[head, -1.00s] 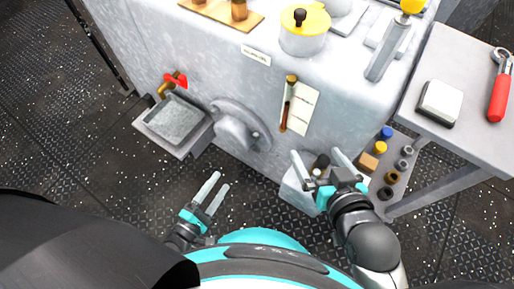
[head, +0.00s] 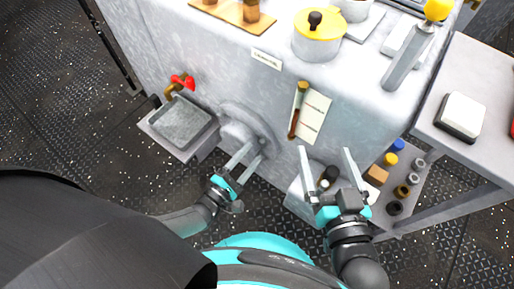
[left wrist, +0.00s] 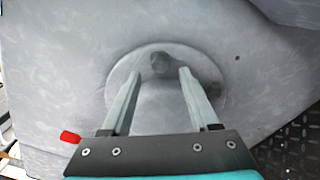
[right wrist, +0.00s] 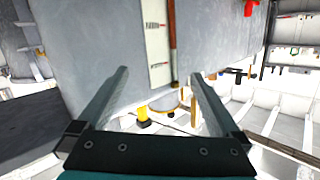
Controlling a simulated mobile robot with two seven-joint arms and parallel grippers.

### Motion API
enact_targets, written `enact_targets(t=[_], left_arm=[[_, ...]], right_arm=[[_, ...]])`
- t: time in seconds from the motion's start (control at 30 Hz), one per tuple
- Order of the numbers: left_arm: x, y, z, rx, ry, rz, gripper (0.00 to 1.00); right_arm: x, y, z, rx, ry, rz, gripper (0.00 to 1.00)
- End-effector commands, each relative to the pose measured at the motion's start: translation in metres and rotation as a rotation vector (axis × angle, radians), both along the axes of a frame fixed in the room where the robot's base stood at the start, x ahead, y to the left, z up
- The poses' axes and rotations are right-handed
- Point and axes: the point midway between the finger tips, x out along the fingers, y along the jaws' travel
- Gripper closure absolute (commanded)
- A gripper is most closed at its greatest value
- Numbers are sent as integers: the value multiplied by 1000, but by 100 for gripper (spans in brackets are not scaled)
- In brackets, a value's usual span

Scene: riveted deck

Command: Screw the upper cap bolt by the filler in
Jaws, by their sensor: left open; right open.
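A round grey cap (head: 240,128) is on the front face of the grey machine. In the left wrist view, a dark bolt head (left wrist: 159,62) sits at the cap's upper edge, and a second bolt (left wrist: 212,90) sits at its right edge. My left gripper (head: 250,157) is open in front of the cap. In its wrist view, the fingertips (left wrist: 160,74) lie just below and either side of the upper bolt; contact cannot be told. My right gripper (head: 326,152) is open and empty before the machine's front, right of the gauge. Its fingers also show in the right wrist view (right wrist: 158,75).
A tray (head: 150,130) projects under a red-handled tap (head: 183,82), left of the cap. An amber gauge tube (head: 298,110) is right of it. A yellow-lidded pot (head: 318,45) stands on top. A side table (head: 470,155) and a low shelf of small parts are at right.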

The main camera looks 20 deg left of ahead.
Motion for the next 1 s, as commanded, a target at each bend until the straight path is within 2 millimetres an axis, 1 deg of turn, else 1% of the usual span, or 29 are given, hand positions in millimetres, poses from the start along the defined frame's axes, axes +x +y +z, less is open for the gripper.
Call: enact_targets(t=[0.03, 0.1, 0.3, 0.67, 0.7, 1.0], left_arm=[[9, -3, -1, -1, -2, 0, 39], [17, -6, -1, 0, -1, 0, 39], [31, -12, -1, 0, 0, 0, 39], [35, -13, 0, 0, 1, 0, 39], [35, -13, 0, 0, 1, 0, 40], [35, -13, 0, 0, 1, 0, 74]], right_arm=[[-2, 2, -1, 13, -17, 0, 0], [-3, 3, 2, 31, -45, -2, 0], [-7, 5, 7, 65, -97, -5, 0], [-7, 6, 10, 76, -113, -8, 0], [-7, 6, 10, 76, -113, -8, 0], [-7, 6, 9, 75, -112, -7, 0]])
